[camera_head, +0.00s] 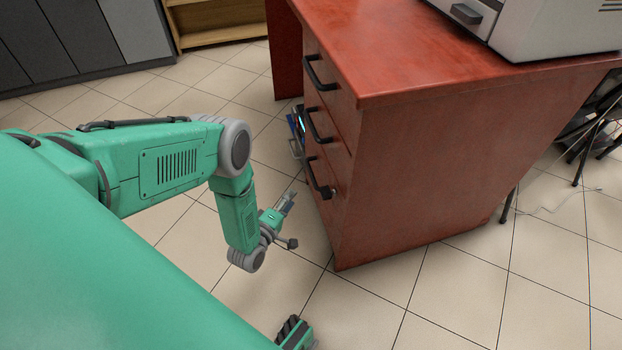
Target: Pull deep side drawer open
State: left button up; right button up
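The red-brown wooden desk pedestal (400,190) has a stack of three drawers on its left-facing side. Each has a black bar handle. The deep side drawer looks to be the lowest one, and its handle (319,178) shows at an angle. All the drawers look shut, flush with the pedestal. My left gripper (288,215) hangs low at the end of my green arm, left of the lowest handle and apart from it. It is small and seen edge-on, so its finger opening is unclear. My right gripper cannot be made out.
A light grey machine (555,30) stands on the desktop (390,50). Dark cabinets (80,40) and a wooden shelf (215,25) stand at the back. Small items with a lit spot lie behind the drawers' front. Tiled floor (170,90) left of the drawers is clear. Cables hang at right.

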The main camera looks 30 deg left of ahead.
aim_at(311, 172)
pick_arm(q)
jog(key=w+b, duration=0.1)
jog(key=w, duration=0.3)
jog(key=w+f+b, duration=0.1)
jog(key=w+b, duration=0.1)
jog(key=w, duration=0.2)
jog(key=w+a+b, duration=0.1)
jog(key=w+b, duration=0.1)
jog(key=w, duration=0.3)
jog(key=shift+f, duration=0.4)
jog(key=shift+w, duration=0.1)
grip_shut()
